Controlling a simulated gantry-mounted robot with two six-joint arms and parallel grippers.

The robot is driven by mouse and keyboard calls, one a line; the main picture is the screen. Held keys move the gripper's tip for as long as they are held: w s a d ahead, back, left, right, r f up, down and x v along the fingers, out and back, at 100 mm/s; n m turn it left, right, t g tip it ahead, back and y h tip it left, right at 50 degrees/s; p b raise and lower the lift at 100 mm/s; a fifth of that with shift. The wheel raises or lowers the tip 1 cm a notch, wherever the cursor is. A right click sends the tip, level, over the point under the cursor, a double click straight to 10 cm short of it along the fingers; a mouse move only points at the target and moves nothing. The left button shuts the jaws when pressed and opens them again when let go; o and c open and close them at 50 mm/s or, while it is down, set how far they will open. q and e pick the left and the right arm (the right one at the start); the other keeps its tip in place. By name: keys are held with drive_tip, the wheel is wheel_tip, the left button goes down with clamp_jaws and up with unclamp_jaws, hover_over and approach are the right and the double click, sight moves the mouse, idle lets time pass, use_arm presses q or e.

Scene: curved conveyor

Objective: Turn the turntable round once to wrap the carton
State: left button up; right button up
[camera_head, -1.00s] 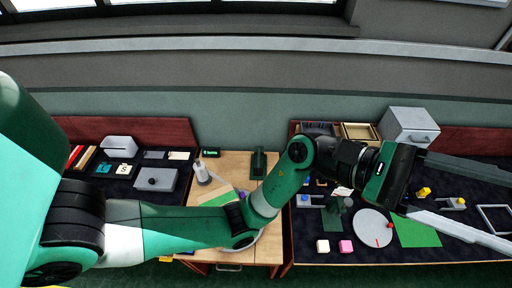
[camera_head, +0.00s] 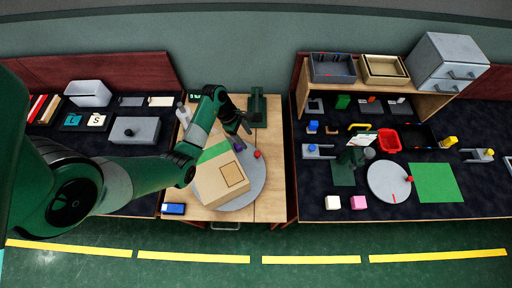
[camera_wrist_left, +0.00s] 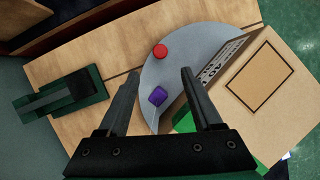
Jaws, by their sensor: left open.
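The tan carton (camera_head: 222,184) with a green band sits on the grey round turntable (camera_head: 254,190) on the wooden table; the wrist view also shows the carton (camera_wrist_left: 262,85) at right and the turntable (camera_wrist_left: 190,45). A red knob (camera_head: 258,154) stands near the turntable's rim, also in the wrist view (camera_wrist_left: 160,51). A purple block (camera_wrist_left: 158,96) lies on the disc beside the carton. My left gripper (camera_wrist_left: 158,82) is open over the disc, the purple block showing between its fingers; in the head view the gripper (camera_head: 240,129) is beyond the carton. Contact cannot be told.
A dark green device (camera_head: 257,108) stands behind the turntable, and a blue item (camera_head: 173,209) lies at the front left. The right bench holds a smaller grey disc (camera_head: 389,183), a green mat (camera_head: 436,183) and a red basket (camera_head: 387,140). The left bench holds a grey box (camera_head: 134,131).

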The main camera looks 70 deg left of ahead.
sight(257, 153)
use_arm(q)
drive_tip(key=b+x, duration=0.4)
drive_tip(key=x, duration=0.7)
drive_tip(key=shift+d+f, duration=0.15)
clamp_jaws()
idle(0.9)
